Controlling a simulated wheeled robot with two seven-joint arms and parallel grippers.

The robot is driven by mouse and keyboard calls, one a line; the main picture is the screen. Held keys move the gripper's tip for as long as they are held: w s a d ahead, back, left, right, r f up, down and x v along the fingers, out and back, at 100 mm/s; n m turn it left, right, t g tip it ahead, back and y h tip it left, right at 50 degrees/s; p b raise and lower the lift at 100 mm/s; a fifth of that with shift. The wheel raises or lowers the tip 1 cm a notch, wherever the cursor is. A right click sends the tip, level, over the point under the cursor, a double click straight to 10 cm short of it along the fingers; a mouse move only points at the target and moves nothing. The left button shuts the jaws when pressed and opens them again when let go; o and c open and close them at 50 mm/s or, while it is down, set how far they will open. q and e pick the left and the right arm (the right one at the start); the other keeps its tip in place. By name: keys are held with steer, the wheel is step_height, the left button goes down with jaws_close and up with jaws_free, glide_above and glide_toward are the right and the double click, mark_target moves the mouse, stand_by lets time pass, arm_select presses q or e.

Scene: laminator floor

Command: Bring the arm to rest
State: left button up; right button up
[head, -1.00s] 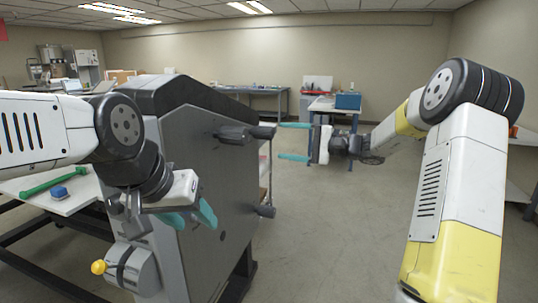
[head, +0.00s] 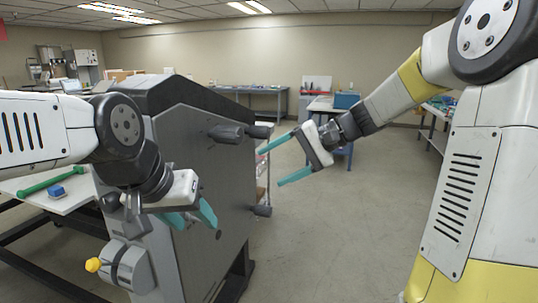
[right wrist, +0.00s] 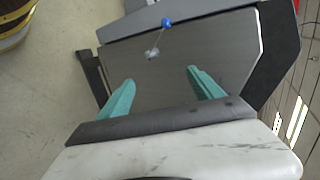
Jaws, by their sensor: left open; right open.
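My right arm comes in from the right in the head view, bent at a large dark joint. Its gripper (head: 286,160) points left toward the laminator's side, with its two teal fingers wide apart and nothing between them. In the right wrist view the same gripper (right wrist: 157,92) is open, with the grey side panel of the laminator (right wrist: 190,60) beyond the fingers. My left gripper (head: 193,219) hangs in front of the laminator (head: 205,170) at the left, teal fingers apart and empty. Whether it touches the machine I cannot tell.
A yellow knob (head: 93,265) sits on the laminator's lower front. A white table (head: 75,197) at the left holds a green bar (head: 52,181) and a blue block (head: 57,191). The floor (head: 330,240) between the laminator and my right arm is clear.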

steer(key=s+d+f+n+t+h, duration=0.1)
steer(key=s+d+h, duration=0.3)
steer(key=s, duration=0.5)
steer(key=s+d+f+n+t+h, duration=0.2)
steer(key=s+d+h, duration=0.3)
steer(key=s+d, duration=0.3)
steer(key=shift+s+t, duration=0.5)
steer(key=shift+s, duration=0.75)
